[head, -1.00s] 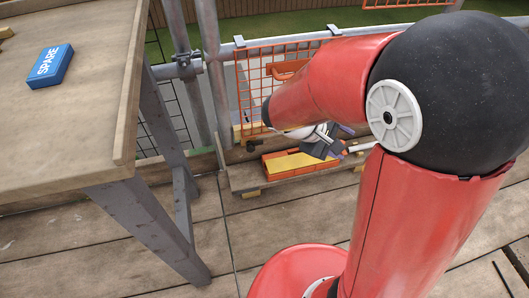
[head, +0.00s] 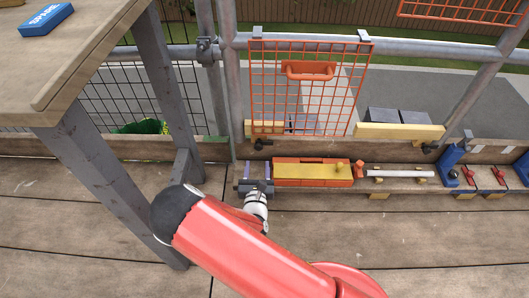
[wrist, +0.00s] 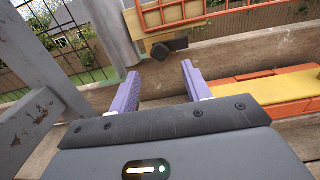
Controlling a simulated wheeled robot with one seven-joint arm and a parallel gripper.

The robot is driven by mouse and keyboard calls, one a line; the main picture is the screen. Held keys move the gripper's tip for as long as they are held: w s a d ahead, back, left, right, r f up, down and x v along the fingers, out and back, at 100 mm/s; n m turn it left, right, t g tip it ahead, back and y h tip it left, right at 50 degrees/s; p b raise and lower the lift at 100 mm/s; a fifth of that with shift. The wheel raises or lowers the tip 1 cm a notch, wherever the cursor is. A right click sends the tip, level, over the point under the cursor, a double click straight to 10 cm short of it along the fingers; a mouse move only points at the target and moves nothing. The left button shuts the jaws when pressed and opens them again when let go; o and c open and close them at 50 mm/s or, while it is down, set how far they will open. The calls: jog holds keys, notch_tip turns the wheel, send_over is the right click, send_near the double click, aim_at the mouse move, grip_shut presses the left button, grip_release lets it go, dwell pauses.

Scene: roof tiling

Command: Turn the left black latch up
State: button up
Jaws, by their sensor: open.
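The left black latch (head: 263,143) is a small dark piece below the orange mesh panel (head: 330,105), at its lower left corner. In the wrist view the latch (wrist: 170,47) lies sideways against a yellow wooden block (wrist: 150,38), its broad end to the right. My gripper (head: 257,168) is open and empty, just below the latch in the head view. In the wrist view its two purple fingers (wrist: 160,72) point toward the latch, which shows beyond and between the tips, apart from them. The right black latch (head: 429,148) sits under a longer yellow block (head: 400,131).
An orange tray with a yellow board (head: 312,171) lies on the plank just right of my gripper. A white rod (head: 400,173) and blue and red tools (head: 470,172) are further right. A table leg (head: 110,190) stands left. Scaffold tubes (head: 228,80) rise behind.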

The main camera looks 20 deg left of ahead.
aim_at(258, 148)
jog(key=b+x, duration=0.1)
jog(key=x, duration=0.6)
jog(key=shift+w, duration=0.25)
jog(key=c, duration=1)
